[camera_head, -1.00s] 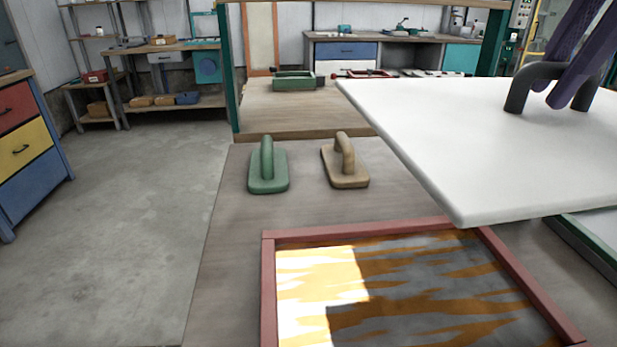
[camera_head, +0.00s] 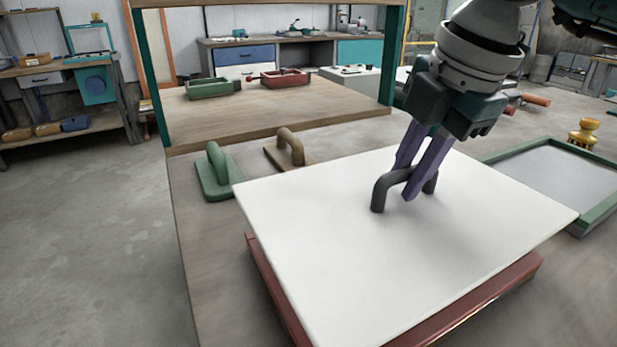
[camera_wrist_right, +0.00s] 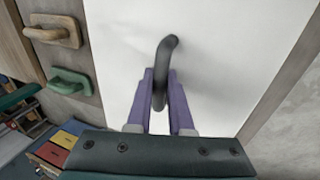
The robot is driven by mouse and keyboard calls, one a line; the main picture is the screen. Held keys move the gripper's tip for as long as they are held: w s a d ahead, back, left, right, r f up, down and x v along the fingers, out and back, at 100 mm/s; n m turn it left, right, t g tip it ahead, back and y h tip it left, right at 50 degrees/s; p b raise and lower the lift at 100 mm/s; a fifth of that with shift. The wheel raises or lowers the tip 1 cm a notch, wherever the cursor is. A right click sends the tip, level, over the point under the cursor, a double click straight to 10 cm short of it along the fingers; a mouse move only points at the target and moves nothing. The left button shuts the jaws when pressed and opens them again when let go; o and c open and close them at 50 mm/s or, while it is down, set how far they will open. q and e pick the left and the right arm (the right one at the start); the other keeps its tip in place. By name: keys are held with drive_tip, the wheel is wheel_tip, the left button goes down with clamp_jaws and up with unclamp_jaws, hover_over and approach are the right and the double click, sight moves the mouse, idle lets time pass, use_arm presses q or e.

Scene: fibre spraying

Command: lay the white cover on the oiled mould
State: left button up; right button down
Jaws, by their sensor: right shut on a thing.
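The white cover (camera_head: 330,235) is a flat board with a dark arched handle (camera_head: 380,190). In the head view it is over the red-framed mould (camera_head: 480,300), whose red rim shows along the left and front right sides. The mould's inside is hidden. I cannot tell whether the cover touches the rim or hangs just above it. My right gripper (camera_head: 418,184) has its purple fingers shut on the handle. The right wrist view also shows the fingers (camera_wrist_right: 160,100) around the handle and the white cover (camera_wrist_right: 225,50). My left gripper is not in view.
A green float (camera_head: 214,175) and a tan float (camera_head: 286,152) stand behind the cover on the table. A green-framed mould (camera_head: 590,215) lies at the right, with a yellow knobbed object (camera_head: 584,132) behind it. A wooden shelf (camera_head: 330,110) holds green and red trays.

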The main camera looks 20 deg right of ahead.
sight(406, 208)
wheel_tip(406, 208, down, 7)
drive_tip(key=shift+r, duration=0.15)
idle(0.4)
drive_tip(key=shift+f+b, duration=0.2)
drive_tip(key=shift+b, duration=0.15)
drive_tip(key=c, duration=0.8)
unclamp_jaws()
drive_tip(key=shift+r, duration=0.1)
